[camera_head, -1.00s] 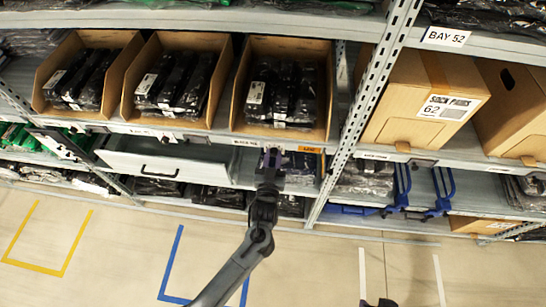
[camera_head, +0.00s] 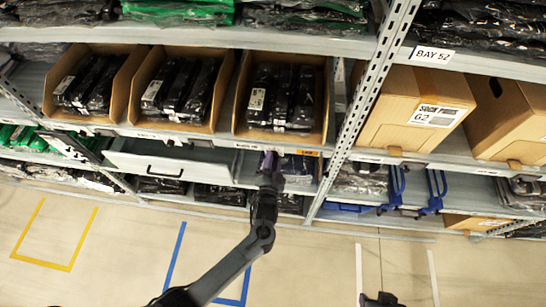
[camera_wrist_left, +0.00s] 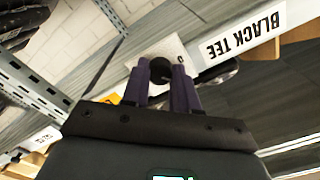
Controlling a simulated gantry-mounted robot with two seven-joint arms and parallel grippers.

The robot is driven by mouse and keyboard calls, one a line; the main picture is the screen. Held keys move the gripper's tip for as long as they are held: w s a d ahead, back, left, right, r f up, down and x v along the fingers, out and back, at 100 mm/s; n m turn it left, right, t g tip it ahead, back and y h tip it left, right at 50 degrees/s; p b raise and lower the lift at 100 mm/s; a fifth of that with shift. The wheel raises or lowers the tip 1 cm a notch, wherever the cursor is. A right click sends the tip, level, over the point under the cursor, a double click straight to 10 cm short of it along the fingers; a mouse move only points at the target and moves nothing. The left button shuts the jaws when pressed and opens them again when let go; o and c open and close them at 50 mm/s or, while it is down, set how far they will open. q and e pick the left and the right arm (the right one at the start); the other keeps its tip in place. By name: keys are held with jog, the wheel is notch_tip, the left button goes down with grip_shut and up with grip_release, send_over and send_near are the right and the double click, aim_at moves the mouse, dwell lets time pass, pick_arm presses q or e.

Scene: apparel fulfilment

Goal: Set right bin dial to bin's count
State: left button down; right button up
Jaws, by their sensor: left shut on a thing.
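The right bin (camera_head: 240,100) is an open cardboard bin on the shelf, holding several bagged black garments (camera_head: 282,95). Its dial (camera_wrist_left: 160,70) is a round black knob on a pale plate (camera_wrist_left: 172,48) beside the "BLACK TEE" label (camera_wrist_left: 243,35) on the shelf edge. My left gripper (camera_head: 269,160) is at the shelf edge below the bin. In the left wrist view its purple fingers (camera_wrist_left: 160,88) are shut around the knob. A "0" shows on the plate; the fingers hide part of the dial, and I cannot read its setting. My right gripper is not clearly seen.
Two similar bins, one in the middle (camera_head: 211,102) and one at the left (camera_head: 128,82), stand beside it. A pale drawer front (camera_head: 145,167) sits below. A perforated upright (camera_head: 352,125) and closed cartons (camera_head: 413,105) are at the right. The floor in front is mostly clear.

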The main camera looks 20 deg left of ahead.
pick_arm(q)
jog(key=shift+m+p, duration=1.55)
jog(key=shift+m, duration=2.25)
jog(key=c, duration=0.9)
grip_release()
jog(key=shift+o, duration=0.2)
jog(key=v, duration=1)
jog(key=shift+s+p, duration=0.35)
jog(key=shift+s, duration=0.05)
